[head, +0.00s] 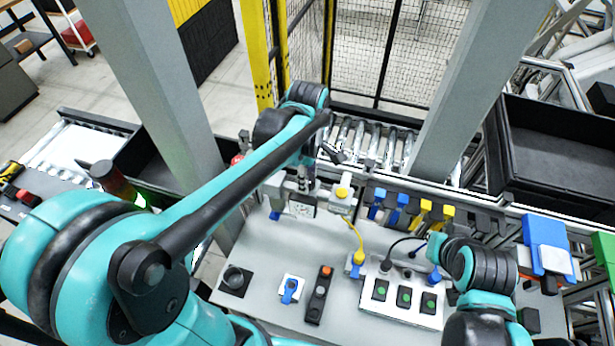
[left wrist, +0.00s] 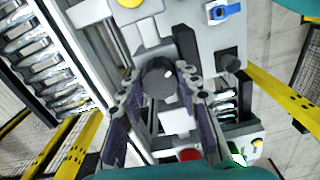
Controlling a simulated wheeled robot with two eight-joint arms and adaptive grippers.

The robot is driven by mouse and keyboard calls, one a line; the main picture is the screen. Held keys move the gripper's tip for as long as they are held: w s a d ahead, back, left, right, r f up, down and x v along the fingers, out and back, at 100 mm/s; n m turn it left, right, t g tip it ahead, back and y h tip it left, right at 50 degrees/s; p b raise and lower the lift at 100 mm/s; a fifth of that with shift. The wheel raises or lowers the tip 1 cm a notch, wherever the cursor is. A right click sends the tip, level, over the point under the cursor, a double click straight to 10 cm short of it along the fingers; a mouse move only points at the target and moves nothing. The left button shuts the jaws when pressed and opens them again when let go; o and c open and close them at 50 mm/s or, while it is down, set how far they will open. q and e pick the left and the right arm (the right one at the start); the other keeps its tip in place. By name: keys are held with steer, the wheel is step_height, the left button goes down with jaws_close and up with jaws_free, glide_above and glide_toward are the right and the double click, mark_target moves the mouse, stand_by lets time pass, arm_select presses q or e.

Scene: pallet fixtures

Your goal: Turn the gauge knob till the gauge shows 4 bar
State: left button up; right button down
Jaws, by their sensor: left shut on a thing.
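My left gripper (head: 308,183) reaches down to the fixtures at the back of the grey bench. In the left wrist view, its two fingers (left wrist: 160,82) stand on either side of a dark round knob (left wrist: 157,74), shut on it; this looks like the gauge knob. In the head view the knob is largely hidden by my gripper.
A black knob (head: 235,277), a blue toggle (head: 290,288) and a switch box with green buttons (head: 404,297) are along the front. A black bin (head: 560,140) is at the right.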

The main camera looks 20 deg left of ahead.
stand_by(0.4)
arm_select(q)
steer(key=o, duration=1.2)
steer(key=shift+c, duration=0.2)
steer(key=shift+r, duration=0.1)
step_height(320, 180, up, 12)
